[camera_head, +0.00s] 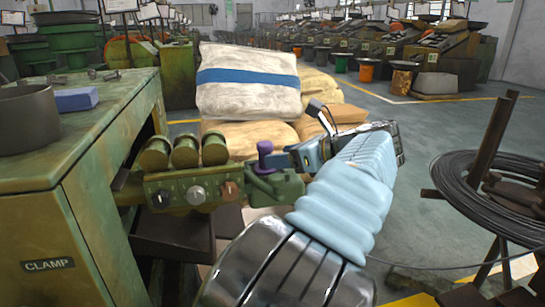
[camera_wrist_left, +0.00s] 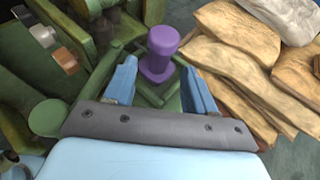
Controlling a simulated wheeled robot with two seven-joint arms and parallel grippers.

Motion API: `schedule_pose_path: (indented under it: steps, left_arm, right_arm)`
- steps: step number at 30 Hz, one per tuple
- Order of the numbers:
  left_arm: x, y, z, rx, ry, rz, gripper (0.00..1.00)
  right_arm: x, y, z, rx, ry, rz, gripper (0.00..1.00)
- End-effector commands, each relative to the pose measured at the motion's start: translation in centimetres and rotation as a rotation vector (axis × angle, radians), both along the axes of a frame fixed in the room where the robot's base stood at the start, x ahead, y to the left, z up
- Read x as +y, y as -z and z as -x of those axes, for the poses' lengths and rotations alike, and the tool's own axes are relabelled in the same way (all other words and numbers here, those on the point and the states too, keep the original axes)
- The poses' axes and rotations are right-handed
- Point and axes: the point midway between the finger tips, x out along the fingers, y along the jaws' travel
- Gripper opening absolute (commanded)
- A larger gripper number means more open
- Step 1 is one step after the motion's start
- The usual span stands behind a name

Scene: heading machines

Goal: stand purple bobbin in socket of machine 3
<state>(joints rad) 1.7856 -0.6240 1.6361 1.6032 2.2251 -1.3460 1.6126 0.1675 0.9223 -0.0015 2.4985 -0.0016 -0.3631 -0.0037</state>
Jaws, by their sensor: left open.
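The purple bobbin (camera_head: 265,154) stands upright at the end of the machine's green side arm (camera_head: 277,188). The left wrist view shows the bobbin (camera_wrist_left: 160,50) upright among green bars, with its flanged foot low between them. Whether the foot is fully seated in a socket is hard to tell. My left gripper (camera_head: 290,159) is beside the bobbin on its right in the head view. Its blue fingers are apart in the left wrist view (camera_wrist_left: 160,88), with the bobbin ahead of and between their tips, not gripped. My right gripper is not in view.
A green machine (camera_head: 92,140) marked CLAMP stands at left, with knobs on its side arm. A blue block (camera_head: 76,99) and a grey pan (camera_head: 27,119) sit on top. Sacks (camera_head: 247,85) are piled behind the bobbin. A wire coil (camera_head: 460,190) stands at right. Open floor lies between.

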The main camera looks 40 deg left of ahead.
Motion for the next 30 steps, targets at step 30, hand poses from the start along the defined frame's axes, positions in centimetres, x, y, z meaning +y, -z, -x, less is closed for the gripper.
schedule_pose_path:
  steps: [30]
  left_arm:
    - [-7.0, -2.9, 0.3, 0.001, -0.001, 0.000, 0.55]
  right_arm:
    - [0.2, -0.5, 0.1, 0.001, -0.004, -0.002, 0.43]
